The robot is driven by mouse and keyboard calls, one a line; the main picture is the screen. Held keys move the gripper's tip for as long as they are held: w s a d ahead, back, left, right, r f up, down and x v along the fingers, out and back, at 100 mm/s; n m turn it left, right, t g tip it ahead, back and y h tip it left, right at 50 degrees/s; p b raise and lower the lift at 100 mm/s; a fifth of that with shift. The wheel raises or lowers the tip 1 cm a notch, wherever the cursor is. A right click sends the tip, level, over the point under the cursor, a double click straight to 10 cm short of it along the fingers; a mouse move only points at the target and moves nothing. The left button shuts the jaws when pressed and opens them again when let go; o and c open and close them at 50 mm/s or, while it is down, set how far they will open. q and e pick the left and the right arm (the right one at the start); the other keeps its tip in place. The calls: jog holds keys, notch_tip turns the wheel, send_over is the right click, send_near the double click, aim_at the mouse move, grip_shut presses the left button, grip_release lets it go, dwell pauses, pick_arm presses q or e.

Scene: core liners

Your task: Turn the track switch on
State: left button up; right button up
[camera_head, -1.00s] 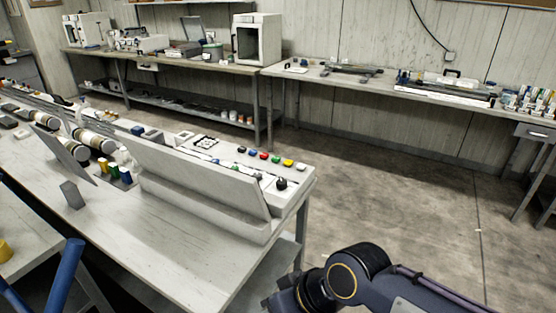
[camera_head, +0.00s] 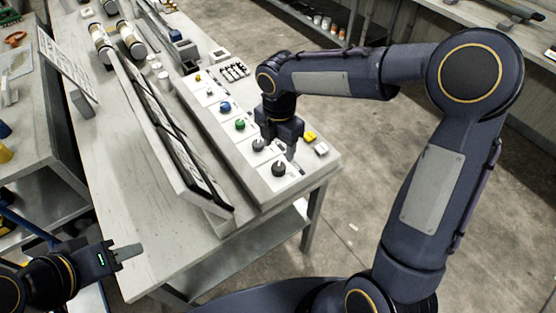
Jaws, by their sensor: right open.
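A white control panel (camera_head: 213,108) lies along the right edge of the workbench. It carries a row of coloured buttons and two dark rotary knobs. The nearer knob (camera_head: 279,169) is close to the panel's near end, and the other knob (camera_head: 258,145) is just behind it. I cannot read which one is the track switch. My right gripper (camera_head: 290,151) is open, pointing down over the panel beside the knobs; contact cannot be told. It hides some buttons. My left gripper (camera_head: 128,252) is at lower left, off the bench's near left edge, away from the panel; its finger gap is not clear.
Another grey table (camera_head: 40,150) stands at left. The floor right of the bench is open.

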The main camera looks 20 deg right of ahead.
aim_at(278, 167)
jog(key=shift+w+f, duration=0.1)
jog(key=shift+f, duration=3.9)
jog(key=shift+a, duration=0.1)
jog(key=c, duration=1)
